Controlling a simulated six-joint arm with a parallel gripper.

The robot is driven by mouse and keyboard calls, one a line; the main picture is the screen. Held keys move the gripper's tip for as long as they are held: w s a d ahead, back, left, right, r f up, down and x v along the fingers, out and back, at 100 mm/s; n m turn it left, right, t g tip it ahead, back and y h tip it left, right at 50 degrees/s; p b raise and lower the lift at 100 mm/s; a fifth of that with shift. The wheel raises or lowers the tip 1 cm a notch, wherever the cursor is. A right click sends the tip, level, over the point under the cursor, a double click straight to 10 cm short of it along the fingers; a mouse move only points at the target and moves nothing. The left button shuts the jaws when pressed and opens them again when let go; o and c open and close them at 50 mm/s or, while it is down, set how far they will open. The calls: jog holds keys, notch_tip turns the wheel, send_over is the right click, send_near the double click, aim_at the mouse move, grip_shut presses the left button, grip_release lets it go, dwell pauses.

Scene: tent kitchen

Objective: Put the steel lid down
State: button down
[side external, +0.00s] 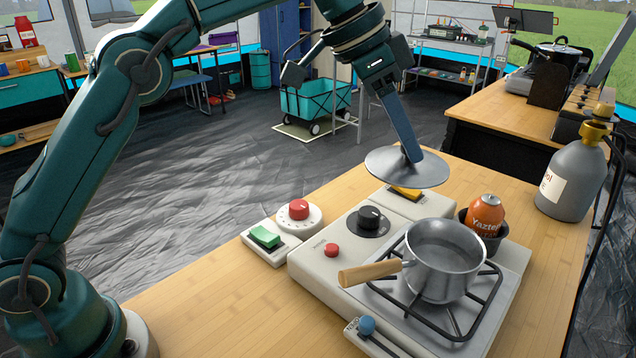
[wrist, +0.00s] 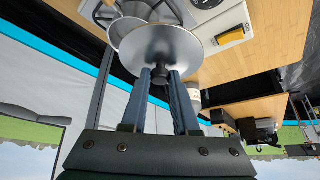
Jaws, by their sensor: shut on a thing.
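The steel lid (side external: 408,168) is a shallow round disc held in the air above the back part of the stove unit, behind the saucepan in the side view. My gripper (side external: 411,150) is shut on the lid's knob from above. In the wrist view the lid (wrist: 160,50) lies past the fingertips of my gripper (wrist: 160,76), with its dark knob between the two blue fingers. The steel saucepan (side external: 442,262) with a wooden handle stands uncovered on the burner grate. In the wrist view the lid partly hides the saucepan (wrist: 124,28).
The white stove unit (side external: 320,262) carries a black knob (side external: 369,217), a red button and a yellow switch (side external: 406,192). An orange gas canister (side external: 485,215) stands right behind the saucepan. A grey gas bottle (side external: 572,180) stands further right. Bare wooden counter (side external: 215,305) lies left of the stove.

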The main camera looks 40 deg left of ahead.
jog(key=a+r, duration=0.1)
jog(key=a, duration=0.1)
jog(key=a+r, duration=0.1)
jog(key=shift+w+a+r, duration=0.1)
jog(key=shift+a+r, duration=0.05)
jog(key=shift+a, duration=0.25)
jog(key=s+a+f+m+g+h, duration=0.25)
jog(key=s+a+f+m, duration=0.5)
jog(key=a, duration=0.55)
jog(key=s+f+m+g, duration=0.1)
jog(key=s+f+m, duration=0.1)
jog(key=s, duration=0.3)
jog(key=s+f+m+g+y, duration=0.1)
jog(key=s+f+m, duration=0.1)
jog(key=s+f, duration=0.3)
jog(key=s+f+m+g, duration=0.2)
jog(key=s+f, duration=0.1)
jog(key=s, duration=0.2)
jog(key=shift+s+a+f, duration=0.15)
jog(key=shift+s+f, duration=0.05)
jog(key=shift+s, duration=0.1)
jog(key=shift+f, duration=2.1)
jog(key=shift+f, duration=0.1)
